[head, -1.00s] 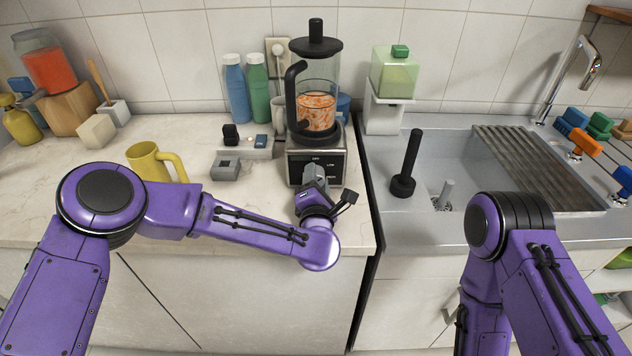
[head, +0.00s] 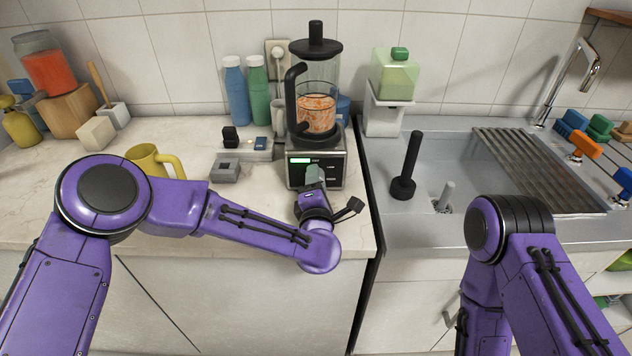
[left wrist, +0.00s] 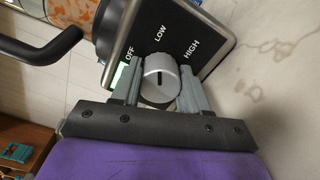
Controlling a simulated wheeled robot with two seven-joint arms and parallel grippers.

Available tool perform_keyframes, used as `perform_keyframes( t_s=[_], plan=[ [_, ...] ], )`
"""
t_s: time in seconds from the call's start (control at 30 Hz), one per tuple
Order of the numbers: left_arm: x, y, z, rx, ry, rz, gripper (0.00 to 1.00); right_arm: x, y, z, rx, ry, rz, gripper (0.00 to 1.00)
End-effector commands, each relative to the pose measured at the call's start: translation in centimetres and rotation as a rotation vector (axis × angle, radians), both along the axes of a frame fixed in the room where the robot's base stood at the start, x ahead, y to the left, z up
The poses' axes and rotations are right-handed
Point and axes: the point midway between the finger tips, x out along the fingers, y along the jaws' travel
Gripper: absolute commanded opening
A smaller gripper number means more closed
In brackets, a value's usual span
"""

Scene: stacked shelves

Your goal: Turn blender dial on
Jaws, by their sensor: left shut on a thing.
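The blender (head: 316,110) stands on the counter, its clear jar holding orange-and-white food. Its dark front panel (head: 333,170) carries the dial, which my left gripper largely hides in the head view. In the left wrist view the round silver dial (left wrist: 160,80) sits between the two fingers of my left gripper (left wrist: 160,92), which is shut on it. The dial's dark mark appears to line up with LOW. A green light (head: 299,160) glows on the panel; it also shows beside OFF in the left wrist view (left wrist: 120,76). My right gripper is out of view.
A yellow mug (head: 150,160) stands left on the counter. Blue and green bottles (head: 247,90) stand behind, left of the blender. A soap dispenser (head: 393,78) and the sink (head: 440,170) with a black plunger-like tool (head: 407,165) are to the right.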

Motion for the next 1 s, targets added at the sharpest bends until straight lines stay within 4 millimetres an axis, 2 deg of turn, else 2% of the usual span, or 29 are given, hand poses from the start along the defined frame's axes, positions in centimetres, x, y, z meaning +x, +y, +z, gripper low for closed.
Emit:
perform_keyframes(
  t_s=[0.03,0.1,0.37,0.47,0.57,0.8,1.0],
  plan=[
    [0.0,-0.2,0.2,-0.001,-0.005,-0.005,0.47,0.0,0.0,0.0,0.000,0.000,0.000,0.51],
    [0.0,-0.2,0.2,-0.001,-0.004,-0.004,0.69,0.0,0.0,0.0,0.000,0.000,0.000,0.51],
    [0.0,0.0,0.1,-0.001,-0.002,-0.002,0.69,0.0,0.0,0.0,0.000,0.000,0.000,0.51],
    [-0.6,0.0,0.0,-0.001,-0.002,-0.002,0.69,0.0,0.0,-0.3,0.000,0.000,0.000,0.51],
    [-2.5,-0.2,-0.2,0.001,-0.002,-0.006,0.69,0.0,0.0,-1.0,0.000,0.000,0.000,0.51],
    [-8.1,-0.2,-0.2,0.001,-0.003,-0.006,0.69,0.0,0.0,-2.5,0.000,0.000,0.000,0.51],
    [-10.4,-0.3,0.0,0.001,-0.003,-0.005,0.69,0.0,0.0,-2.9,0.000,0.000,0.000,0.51]
  ],
)
